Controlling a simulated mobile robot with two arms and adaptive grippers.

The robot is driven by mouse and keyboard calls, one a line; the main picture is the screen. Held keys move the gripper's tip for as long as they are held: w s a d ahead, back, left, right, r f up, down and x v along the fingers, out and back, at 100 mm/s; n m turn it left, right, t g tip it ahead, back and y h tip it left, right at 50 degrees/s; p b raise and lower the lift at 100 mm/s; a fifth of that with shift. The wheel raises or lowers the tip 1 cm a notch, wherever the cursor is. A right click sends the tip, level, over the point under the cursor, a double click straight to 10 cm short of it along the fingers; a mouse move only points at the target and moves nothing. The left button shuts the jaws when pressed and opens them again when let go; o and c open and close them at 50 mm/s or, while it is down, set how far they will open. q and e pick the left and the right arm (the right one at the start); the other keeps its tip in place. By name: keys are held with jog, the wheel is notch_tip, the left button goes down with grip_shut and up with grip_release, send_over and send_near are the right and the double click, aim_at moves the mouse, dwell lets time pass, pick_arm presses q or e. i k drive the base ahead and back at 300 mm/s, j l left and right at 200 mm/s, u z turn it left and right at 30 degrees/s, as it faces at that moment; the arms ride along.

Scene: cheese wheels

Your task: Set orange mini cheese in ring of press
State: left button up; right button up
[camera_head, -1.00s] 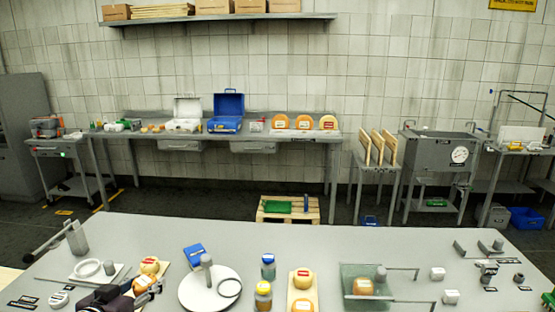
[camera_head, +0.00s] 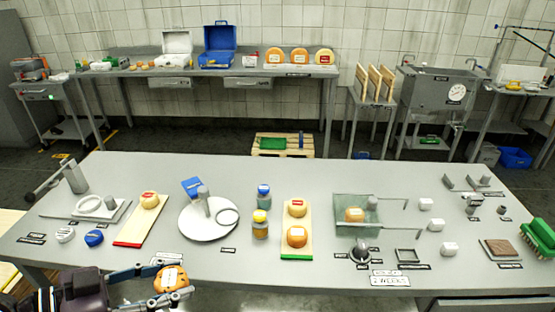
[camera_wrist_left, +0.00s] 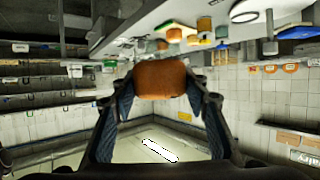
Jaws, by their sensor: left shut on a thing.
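My left gripper (camera_head: 165,283) is shut on an orange mini cheese (camera_head: 172,277) with a pale label. It holds the cheese near the table's front edge, lower left in the head view. The cheese also shows between the fingers (camera_wrist_left: 160,78) in the left wrist view. The press stands at the table's left, with a grey post and dark lever (camera_head: 72,177). Its white ring (camera_head: 90,205) lies on a pale plate beside the post, and looks empty. The held cheese is apart from the ring, nearer me and to the right. My right gripper is out of view.
A blue lid (camera_head: 94,238) and a white lid (camera_head: 66,235) lie in front of the ring. A round white plate (camera_head: 208,232) with a post stands further right.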

aim_at(91, 206)
jog(key=j+z, duration=0.15)
jog(key=z, duration=1.05)
jog(key=j+z, duration=0.25)
jog(key=j, duration=0.2)
jog(key=j+z, duration=0.25)
jog(key=j, duration=0.2)
jog(key=k+j+z, duration=0.2)
jog(key=j, duration=0.2)
jog(key=j+z, duration=0.25)
jog(key=j, duration=0.2)
jog(key=k+j+z, duration=0.25)
jog(key=j, duration=0.15)
jog(key=k+j, duration=0.15)
jog(key=j, duration=0.25)
